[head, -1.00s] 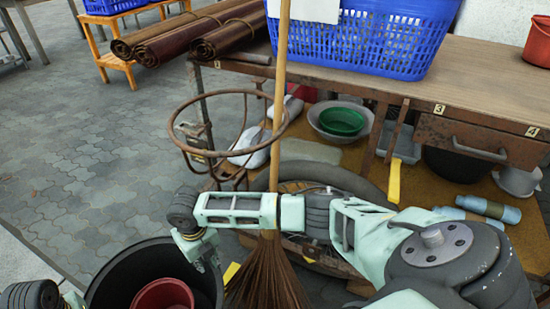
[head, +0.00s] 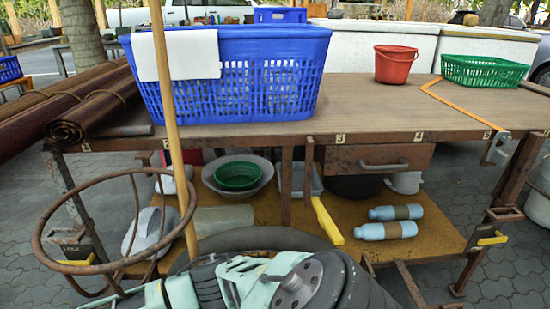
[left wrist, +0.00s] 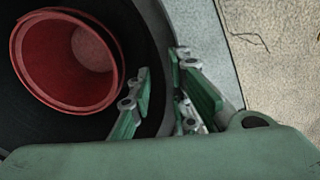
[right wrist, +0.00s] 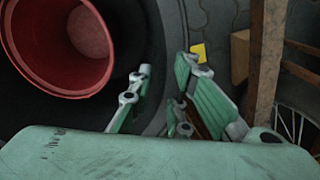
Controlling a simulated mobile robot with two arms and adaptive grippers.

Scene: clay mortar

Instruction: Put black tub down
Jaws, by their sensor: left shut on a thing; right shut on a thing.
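The black tub shows in the left wrist view (left wrist: 147,32) and the right wrist view (right wrist: 132,25), with a red bucket inside it (left wrist: 35,60). My left gripper (left wrist: 163,62) is shut on the tub's rim, one finger inside and one outside. My right gripper (right wrist: 163,64) is shut on the rim in the same way. Whether the tub's base touches the ground is hidden.
A workbench (head: 400,107) stands ahead, carrying a blue basket (head: 290,95), a red pail (head: 396,66) and a green basket (head: 485,72). Its lower shelf holds bowls and blue bottles (head: 385,231). A broom handle (head: 170,110) and rusty ring (head: 45,222) stand in front.

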